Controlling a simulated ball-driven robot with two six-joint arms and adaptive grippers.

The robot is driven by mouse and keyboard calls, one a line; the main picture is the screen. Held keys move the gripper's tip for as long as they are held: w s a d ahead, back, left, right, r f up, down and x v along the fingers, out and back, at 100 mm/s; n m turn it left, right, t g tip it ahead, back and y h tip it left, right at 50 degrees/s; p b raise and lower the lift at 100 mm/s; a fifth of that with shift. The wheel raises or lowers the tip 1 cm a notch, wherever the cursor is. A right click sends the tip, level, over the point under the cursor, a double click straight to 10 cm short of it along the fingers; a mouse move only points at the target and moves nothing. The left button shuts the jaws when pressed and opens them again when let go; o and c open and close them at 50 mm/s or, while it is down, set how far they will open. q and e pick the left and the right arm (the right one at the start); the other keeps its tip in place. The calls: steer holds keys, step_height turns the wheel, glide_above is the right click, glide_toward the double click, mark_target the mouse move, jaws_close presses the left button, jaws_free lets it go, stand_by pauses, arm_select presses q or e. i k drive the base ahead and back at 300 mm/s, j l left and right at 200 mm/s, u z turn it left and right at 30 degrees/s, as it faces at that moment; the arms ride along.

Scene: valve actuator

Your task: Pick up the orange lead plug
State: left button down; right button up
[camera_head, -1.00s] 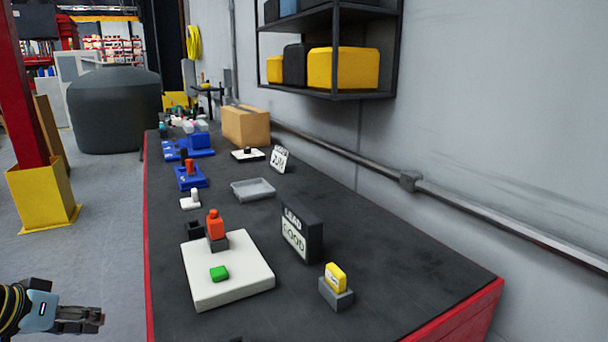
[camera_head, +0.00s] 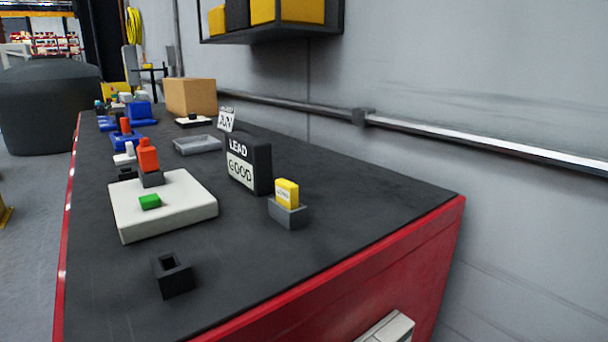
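The orange lead plug (camera_head: 148,155) stands upright in a dark grey socket block (camera_head: 152,179) at the back of a white square base (camera_head: 190,212). The base lies on the dark bench top and also carries a small green block (camera_head: 150,201). The plug is in plain view, with nothing touching it from above.
A sign box reading "LEAD GOOD" (camera_head: 249,165), a yellow block in a grey holder (camera_head: 287,194) and an empty black socket (camera_head: 173,276) stand on the bench. A grey tray (camera_head: 197,145) and cardboard box (camera_head: 190,97) lie farther back. The front right bench top is clear.

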mark_target(147, 154)
steer(key=k+j, duration=0.15)
steer(key=j, duration=0.2)
steer(key=k+j+z, duration=0.1)
steer(key=j, duration=0.3)
steer(key=k+j, duration=0.2)
steer(key=j, duration=0.15)
steer(key=z, duration=0.05)
